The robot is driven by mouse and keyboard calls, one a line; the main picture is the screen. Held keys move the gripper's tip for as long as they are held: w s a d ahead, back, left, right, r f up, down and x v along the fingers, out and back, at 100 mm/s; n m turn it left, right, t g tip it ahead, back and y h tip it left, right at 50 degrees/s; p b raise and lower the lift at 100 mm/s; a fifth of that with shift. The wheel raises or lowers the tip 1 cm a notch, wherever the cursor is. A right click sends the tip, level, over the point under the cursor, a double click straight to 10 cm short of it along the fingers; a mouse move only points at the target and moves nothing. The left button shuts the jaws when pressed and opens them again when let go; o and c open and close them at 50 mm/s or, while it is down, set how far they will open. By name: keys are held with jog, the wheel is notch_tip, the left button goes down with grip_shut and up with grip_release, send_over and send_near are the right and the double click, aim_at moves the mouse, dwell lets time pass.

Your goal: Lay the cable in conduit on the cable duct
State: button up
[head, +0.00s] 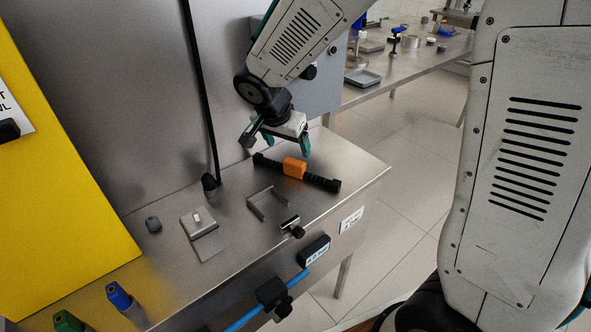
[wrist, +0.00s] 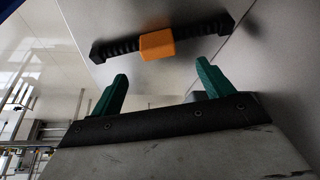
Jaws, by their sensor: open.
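The cable in conduit is a black ribbed length with an orange block at its middle (head: 294,168). It lies on the steel bench top near the right end, and in the wrist view it shows beyond the fingertips (wrist: 157,45). My gripper (head: 277,144) is open and empty, just above and behind the conduit. In the wrist view its green fingers (wrist: 160,85) stand apart, with the orange block ahead between them and not touched. A bracket-shaped metal piece (head: 262,202) stands on the bench in front of the conduit; I cannot tell if it is the cable duct.
A black vertical cable (head: 203,100) runs down to the bench. A yellow panel (head: 60,200) stands at far left. A small clamp (head: 292,227) sits at the front edge.

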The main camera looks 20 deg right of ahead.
aim_at(294, 161)
jog(key=x, duration=0.7)
jog(key=shift+d+f, duration=0.15)
jog(key=shift+c, duration=0.3)
jog(key=c, duration=1.2)
